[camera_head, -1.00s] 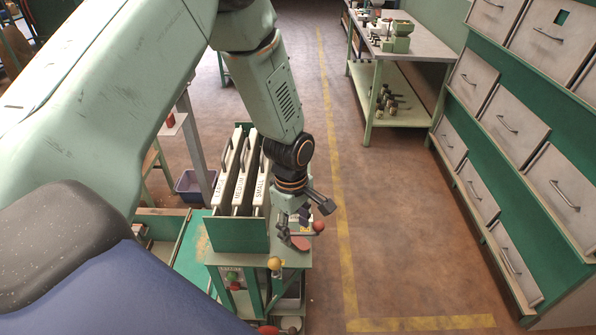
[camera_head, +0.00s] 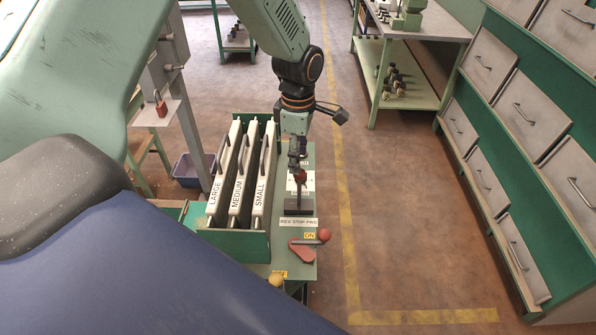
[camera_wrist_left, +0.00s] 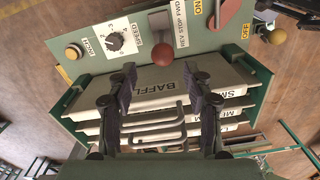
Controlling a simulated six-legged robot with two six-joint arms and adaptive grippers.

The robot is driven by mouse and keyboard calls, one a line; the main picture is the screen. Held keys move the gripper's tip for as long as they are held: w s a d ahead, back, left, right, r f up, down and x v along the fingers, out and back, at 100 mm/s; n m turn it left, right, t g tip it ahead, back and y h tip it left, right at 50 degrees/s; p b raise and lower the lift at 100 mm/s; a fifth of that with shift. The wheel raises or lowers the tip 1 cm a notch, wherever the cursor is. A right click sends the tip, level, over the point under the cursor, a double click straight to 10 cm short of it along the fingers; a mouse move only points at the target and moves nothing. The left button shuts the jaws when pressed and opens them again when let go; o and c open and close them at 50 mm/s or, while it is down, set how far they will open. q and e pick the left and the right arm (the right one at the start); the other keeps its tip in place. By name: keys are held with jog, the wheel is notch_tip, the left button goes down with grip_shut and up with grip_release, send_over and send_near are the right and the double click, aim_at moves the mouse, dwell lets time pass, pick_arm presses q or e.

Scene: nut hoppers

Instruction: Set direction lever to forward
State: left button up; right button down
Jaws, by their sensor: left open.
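The direction lever has a dark red ball knob (camera_head: 300,176) and stands on the machine top behind a label reading REV STOP FWD (camera_head: 299,222). In the left wrist view the knob (camera_wrist_left: 163,54) is beside the same label (camera_wrist_left: 180,30). I cannot tell for certain which position the lever is in. My left gripper (camera_head: 298,160) points down over the lever. Its open fingers (camera_wrist_left: 164,78) lie on either side of the knob's line in the wrist view, and no grip on it shows. My right gripper is not in view.
Baffle plates marked LARGE, MEDIUM and SMALL (camera_head: 260,195) stand left of the lever. A red-ball handle (camera_head: 324,235) by an ON label and a yellow knob (camera_head: 276,280) are nearer. A speed dial (camera_wrist_left: 115,41) is beside the lever. Floor to the right is clear.

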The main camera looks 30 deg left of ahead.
aim_at(300, 179)
pick_arm(q)
jog(key=shift+w+d+f, duration=0.15)
jog(key=shift+d+f, duration=0.15)
jog(key=shift+f, duration=0.1)
jog(key=f, duration=0.5)
jog(key=shift+s+a+f, duration=0.1)
jog(key=shift+s+f, duration=0.2)
jog(key=shift+f, duration=0.45)
jog(key=shift+w+d+f, duration=0.15)
jog(key=shift+d, duration=0.05)
